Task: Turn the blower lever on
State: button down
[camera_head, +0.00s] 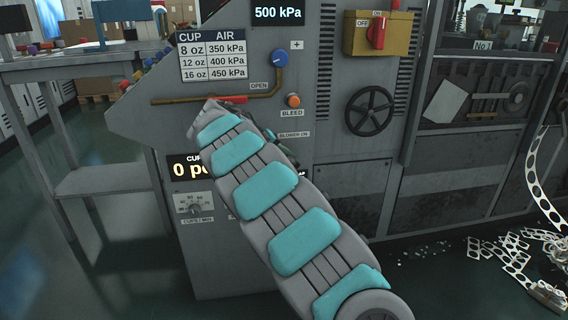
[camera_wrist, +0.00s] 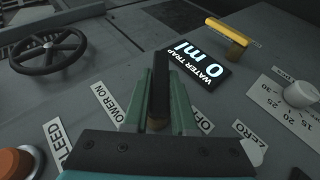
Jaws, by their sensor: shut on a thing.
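The blower lever is a dark handle (camera_wrist: 158,88) on a brass-coloured base in the wrist view. My gripper (camera_wrist: 160,95) has its two green fingers shut on it, one on each side. A label whose end reads "OWER ON" (camera_wrist: 111,104) lies left of the fingers, and a partly covered "OFF" label (camera_wrist: 205,122) lies right of them. Which label the lever is turned to, I cannot tell. In the head view my arm hides the lever and most of my gripper. The "BLOWER ON" label (camera_head: 294,135) shows just right of my arm.
An orange bleed button (camera_head: 293,101) sits above that label; it also shows in the wrist view (camera_wrist: 17,163). A black handwheel (camera_head: 370,111) is to the right. In the wrist view, a "WATER TRAP 0 ml" display (camera_wrist: 207,73) and a yellow handle (camera_wrist: 228,31) lie beyond my fingers.

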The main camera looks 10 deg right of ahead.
jog(key=h, duration=0.1)
jog(key=n+h+b, duration=0.1)
jog(key=h, duration=0.1)
jog(key=shift+d+r+h, duration=0.15)
jog(key=shift+r+h, duration=0.05)
jog(key=shift+h, duration=0.1)
jog(key=h+b, duration=0.1)
jog(key=h, duration=0.1)
jog(key=r+n+t+h, duration=0.1)
jog(key=h, duration=0.1)
jog(key=shift+d+b, duration=0.15)
jog(key=shift+b, duration=0.25)
jog(key=shift+r+n+h, duration=0.1)
jog(key=shift+n+h, duration=0.2)
jog(key=c, duration=0.7)
grip_release()
jog(key=v, duration=0.7)
jog(key=shift+s+a, duration=0.2)
jog(key=shift+a, duration=0.15)
